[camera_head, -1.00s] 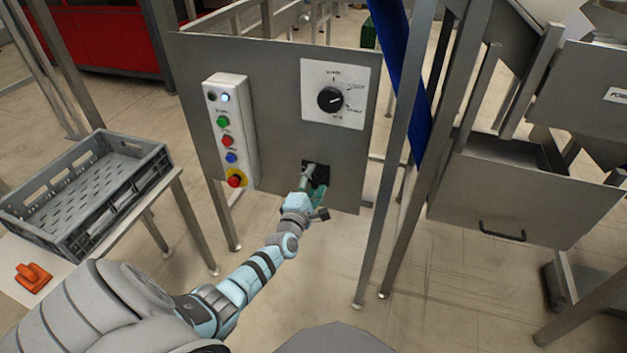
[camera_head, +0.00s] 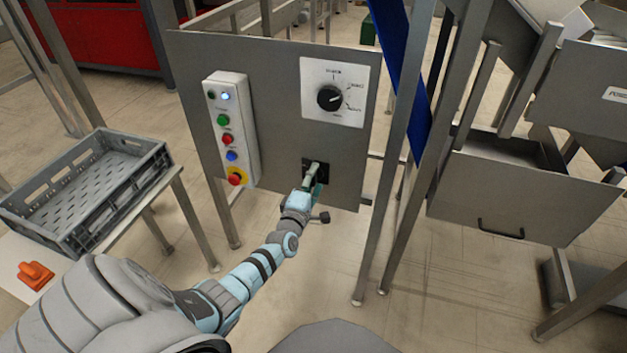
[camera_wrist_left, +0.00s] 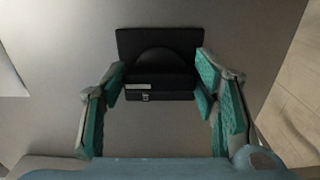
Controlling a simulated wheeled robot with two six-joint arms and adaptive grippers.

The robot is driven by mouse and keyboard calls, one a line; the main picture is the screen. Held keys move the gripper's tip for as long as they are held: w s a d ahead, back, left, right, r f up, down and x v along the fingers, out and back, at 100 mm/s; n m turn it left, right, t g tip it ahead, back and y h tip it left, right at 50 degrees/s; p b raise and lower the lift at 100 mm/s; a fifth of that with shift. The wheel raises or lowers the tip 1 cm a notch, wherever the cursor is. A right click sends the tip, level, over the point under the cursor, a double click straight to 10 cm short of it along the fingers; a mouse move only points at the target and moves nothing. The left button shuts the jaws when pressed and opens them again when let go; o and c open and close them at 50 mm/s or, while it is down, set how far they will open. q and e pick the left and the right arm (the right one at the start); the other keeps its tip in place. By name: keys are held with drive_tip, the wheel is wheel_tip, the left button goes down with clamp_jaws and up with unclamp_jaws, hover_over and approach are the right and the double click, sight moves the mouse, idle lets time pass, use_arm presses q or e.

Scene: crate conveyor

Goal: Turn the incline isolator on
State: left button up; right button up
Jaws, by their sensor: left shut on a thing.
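The incline isolator (camera_head: 325,168) is a small black switch low on the grey metal panel (camera_head: 270,85), partly hidden by my left gripper (camera_head: 314,180). In the left wrist view the isolator (camera_wrist_left: 158,42) shows a square black plate with a rounded knob and a black block below it, carrying a small pale label. The teal-padded fingers of the left gripper (camera_wrist_left: 161,82) stand on either side of this block, shut on it. Whether the isolator is on or off cannot be read. My right gripper is not in view.
A rotary selector (camera_head: 330,97) on a white plate sits above the isolator. A white button box (camera_head: 232,130) with coloured buttons and a red stop is to its left. A grey crate (camera_head: 160,160) stands on the left table. Steel posts (camera_head: 385,215) rise right of the panel.

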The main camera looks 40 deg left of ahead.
use_arm(q)
drive_tip(key=o, duration=0.9)
drive_tip(key=shift+f, duration=0.1)
drive_tip(key=shift+o, duration=1.3)
drive_tip(key=v, duration=1.2)
